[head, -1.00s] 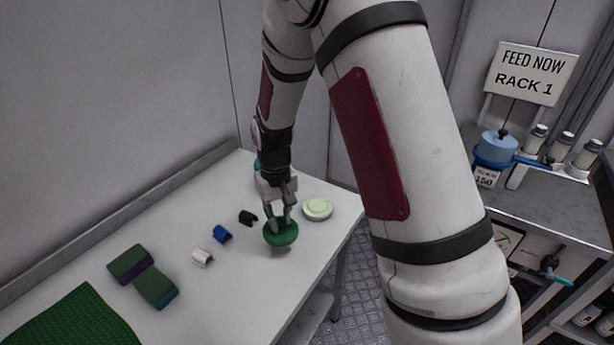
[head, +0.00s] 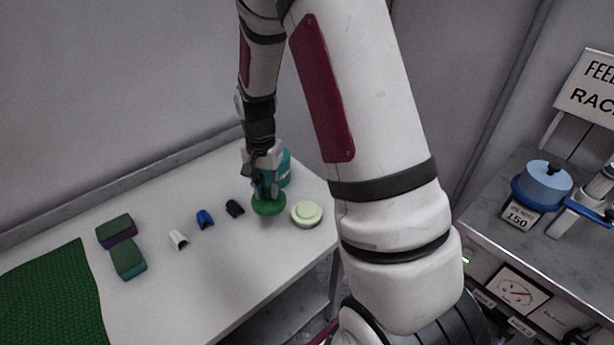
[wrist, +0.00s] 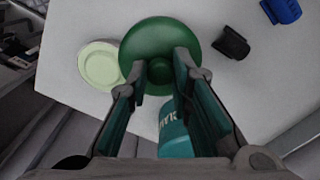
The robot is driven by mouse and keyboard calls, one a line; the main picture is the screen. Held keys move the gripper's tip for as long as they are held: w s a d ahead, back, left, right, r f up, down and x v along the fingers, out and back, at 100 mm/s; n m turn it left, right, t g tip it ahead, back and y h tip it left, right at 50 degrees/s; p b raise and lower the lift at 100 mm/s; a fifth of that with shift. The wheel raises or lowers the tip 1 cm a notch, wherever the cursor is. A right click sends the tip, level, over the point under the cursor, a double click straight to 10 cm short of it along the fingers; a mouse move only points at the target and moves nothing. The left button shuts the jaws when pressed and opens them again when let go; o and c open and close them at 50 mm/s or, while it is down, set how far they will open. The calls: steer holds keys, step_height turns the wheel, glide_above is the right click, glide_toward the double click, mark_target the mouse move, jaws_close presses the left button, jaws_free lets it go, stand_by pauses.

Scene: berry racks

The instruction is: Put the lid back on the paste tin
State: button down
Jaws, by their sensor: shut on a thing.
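My gripper (head: 267,192) is shut on the knob of a round green lid (head: 268,207). In the wrist view my gripper (wrist: 160,80) points down at the table, with the lid (wrist: 147,45) between its fingertips. A shallow, pale round tin (head: 307,213) with a light green top stands just right of the lid, near the table's right edge. In the wrist view this tin (wrist: 99,66) is left of the lid, its edge close to the lid's rim. How high the lid is above the table is hard to tell.
A teal container (head: 284,168) stands close behind my gripper; its lettering shows in the wrist view (wrist: 173,125). Black (head: 235,207), blue (head: 205,219) and white (head: 178,239) clips, two blocks (head: 127,259) and a green mat (head: 55,295) lie leftward. A bench (head: 500,225) stands right.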

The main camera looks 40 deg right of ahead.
steer(key=s+d+r+m+p, duration=0.1)
steer(key=s+d+r+m, duration=0.1)
steer(key=s+d+m, duration=0.55)
steer(key=shift+w+d+f+m+b, duration=0.1)
steer(key=shift+w+f+m+b, duration=0.35)
steer(key=shift+f, duration=0.7)
steer(key=shift+w+d+f+m+b, duration=0.15)
steer(key=shift+w+f+m+b, duration=0.3)
steer(key=shift+f, duration=0.65)
steer(key=shift+w+d+f+m+b, duration=0.15)
steer(key=shift+f+m+b, duration=0.3)
steer(key=shift+f+m, duration=0.5)
steer(key=shift+w+f, duration=0.1)
steer(key=shift+f, duration=0.25)
steer(key=c, duration=1.4)
jaws_free()
steer(key=shift+o, duration=0.5)
steer(key=o, duration=0.4)
